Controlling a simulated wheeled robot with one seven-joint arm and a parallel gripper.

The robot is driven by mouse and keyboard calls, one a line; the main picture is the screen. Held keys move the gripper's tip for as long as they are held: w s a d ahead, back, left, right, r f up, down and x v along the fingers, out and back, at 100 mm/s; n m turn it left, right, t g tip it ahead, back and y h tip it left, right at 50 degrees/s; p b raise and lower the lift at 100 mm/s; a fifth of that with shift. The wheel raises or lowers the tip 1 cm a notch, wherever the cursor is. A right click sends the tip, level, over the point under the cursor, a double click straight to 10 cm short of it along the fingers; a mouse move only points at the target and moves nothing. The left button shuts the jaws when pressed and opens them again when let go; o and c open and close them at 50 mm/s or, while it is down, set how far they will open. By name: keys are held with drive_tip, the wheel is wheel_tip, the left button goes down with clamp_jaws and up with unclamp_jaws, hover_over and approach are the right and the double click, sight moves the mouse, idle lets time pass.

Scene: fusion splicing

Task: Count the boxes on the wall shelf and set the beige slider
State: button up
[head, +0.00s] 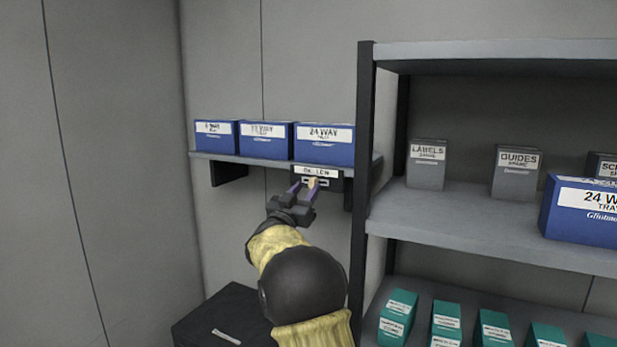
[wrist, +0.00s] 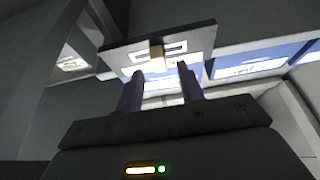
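The wall shelf (head: 255,161) holds three blue boxes in a row: a left box (head: 216,135) with partly unreadable lettering, a middle box (head: 265,140) whose label ends in WAY, and a right 24 WAY box (head: 325,145). A dark plate (head: 331,182) with a white label hangs at the shelf's front edge. The beige slider (wrist: 156,55) sits in the plate's slot; it also shows in the head view (head: 312,183). My gripper (head: 304,188) is at the plate, its fingers apart on either side of the slider (wrist: 160,74). Contact with the slider is not visible.
A grey rack on the right has a dark post (head: 363,150) close to my gripper. It holds grey boxes (head: 428,164), a blue 24 WAY box (head: 585,210) and several teal boxes (head: 397,315). A black case (head: 230,310) stands below the wall shelf. The left wall area is clear.

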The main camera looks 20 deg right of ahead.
sight(313, 183)
drive_tip(key=shift+p+x, duration=0.35)
drive_tip(key=shift+x, duration=0.9)
drive_tip(key=shift+c, duration=0.2)
clamp_jaws()
drive_tip(key=shift+a, duration=0.1)
